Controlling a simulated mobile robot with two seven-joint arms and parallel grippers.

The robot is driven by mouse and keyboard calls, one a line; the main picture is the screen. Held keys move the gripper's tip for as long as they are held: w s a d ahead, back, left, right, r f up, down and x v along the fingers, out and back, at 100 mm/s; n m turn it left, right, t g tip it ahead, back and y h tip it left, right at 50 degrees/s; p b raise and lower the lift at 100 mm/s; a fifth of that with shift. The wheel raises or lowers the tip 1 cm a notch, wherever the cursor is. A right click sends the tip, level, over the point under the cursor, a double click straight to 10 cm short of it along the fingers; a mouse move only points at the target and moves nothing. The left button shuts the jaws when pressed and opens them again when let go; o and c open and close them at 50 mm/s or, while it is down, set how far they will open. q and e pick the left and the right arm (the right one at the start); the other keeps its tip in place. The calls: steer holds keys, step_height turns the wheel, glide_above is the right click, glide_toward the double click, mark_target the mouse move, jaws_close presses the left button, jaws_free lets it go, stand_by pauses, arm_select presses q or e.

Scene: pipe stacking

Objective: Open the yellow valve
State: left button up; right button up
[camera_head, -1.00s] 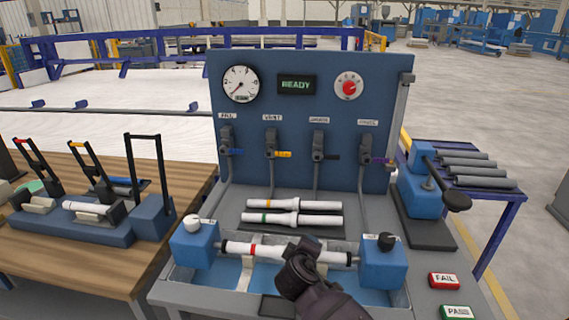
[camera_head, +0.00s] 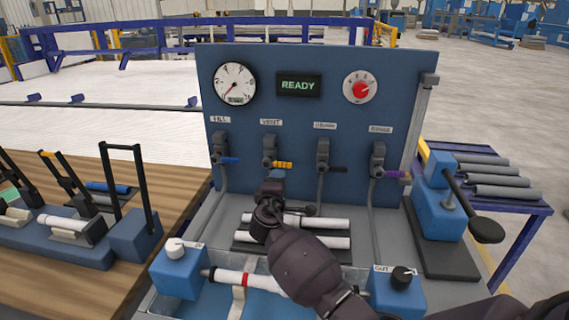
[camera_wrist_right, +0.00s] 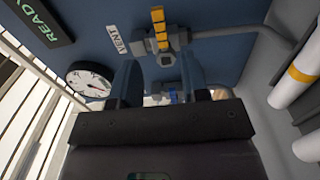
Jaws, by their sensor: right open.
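The yellow valve (camera_head: 281,164) is on the blue panel under the VENT label, with its yellow handle pointing right. In the right wrist view its yellow handle (camera_wrist_right: 160,28) shows at the top, beyond the fingers. My right gripper (camera_head: 270,190) is just below and in front of this valve in the head view. In the right wrist view my right gripper (camera_wrist_right: 162,82) has its two fingers apart, with nothing held between them. The handle looks apart from the fingers. My left gripper is not in view.
Blue (camera_head: 228,160), black (camera_head: 337,169) and purple (camera_head: 394,174) valve handles share the panel. Above them are a gauge (camera_head: 235,83), a READY display (camera_head: 299,85) and a red knob (camera_head: 361,89). White pipes (camera_head: 334,242) lie below, partly behind my arm.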

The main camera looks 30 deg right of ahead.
mark_target(284, 166)
steer(key=b+x, duration=0.1)
steer(key=x, duration=0.8)
steer(key=shift+w+d, duration=0.2)
steer(key=shift+w, duration=0.05)
steer(key=shift+c, duration=0.3)
jaws_close()
